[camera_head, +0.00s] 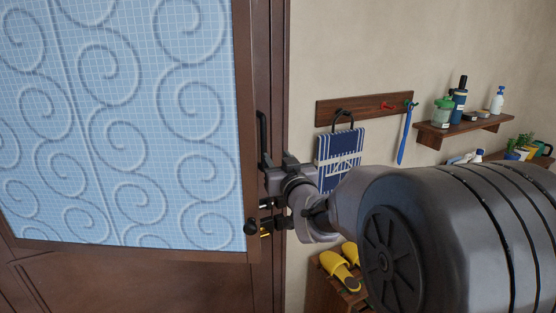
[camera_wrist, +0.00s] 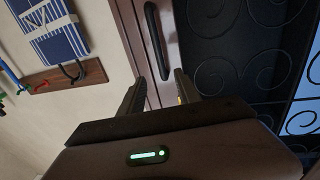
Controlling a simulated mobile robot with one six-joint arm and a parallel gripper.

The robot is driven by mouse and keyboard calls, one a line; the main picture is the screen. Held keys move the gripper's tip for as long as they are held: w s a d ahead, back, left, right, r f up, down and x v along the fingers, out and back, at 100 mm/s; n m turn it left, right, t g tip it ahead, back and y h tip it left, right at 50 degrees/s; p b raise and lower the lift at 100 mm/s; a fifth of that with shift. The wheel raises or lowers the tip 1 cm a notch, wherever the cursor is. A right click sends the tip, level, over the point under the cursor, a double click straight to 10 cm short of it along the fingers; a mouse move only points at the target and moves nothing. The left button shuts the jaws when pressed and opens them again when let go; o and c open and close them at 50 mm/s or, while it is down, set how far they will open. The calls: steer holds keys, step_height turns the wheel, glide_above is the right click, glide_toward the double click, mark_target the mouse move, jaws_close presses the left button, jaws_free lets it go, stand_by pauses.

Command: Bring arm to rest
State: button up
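My gripper (camera_head: 262,195) is at the edge of a brown door with a blue swirl-patterned panel (camera_head: 120,120), just below the black door handle (camera_head: 262,135). In the wrist view, my gripper (camera_wrist: 158,82) has its two fingers apart, with nothing held between them. The black handle (camera_wrist: 155,40) shows beyond the fingertips, and I cannot tell how near it is. My arm reaches in from the right in the head view. A small yellow part shows by the lower finger, partly hidden.
A hook rail (camera_head: 335,109) on the wall holds a blue striped cloth (camera_head: 340,158) and a blue brush (camera_head: 405,140). A wooden shelf (camera_head: 470,130) with bottles is at the right. Yellow slippers (camera_head: 340,268) lie on a low rack below my arm.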

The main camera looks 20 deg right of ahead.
steer(key=s+a+f+m+g, duration=0.1)
steer(key=s+a+f+g, duration=0.2)
steer(key=s, duration=1)
steer(key=s+a+f+m+g+y, duration=0.1)
steer(key=s+f+g, duration=0.4)
steer(key=s, duration=0.7)
steer(key=s+a+f+m+g+y, duration=0.1)
steer(key=s+a+f+g, duration=0.3)
steer(key=s, duration=0.9)
steer(key=shift+s+a+f+m+b, duration=0.35)
steer(key=shift+a+m+b, duration=0.1)
steer(key=shift+a+m, duration=0.25)
steer(key=shift+w, duration=0.1)
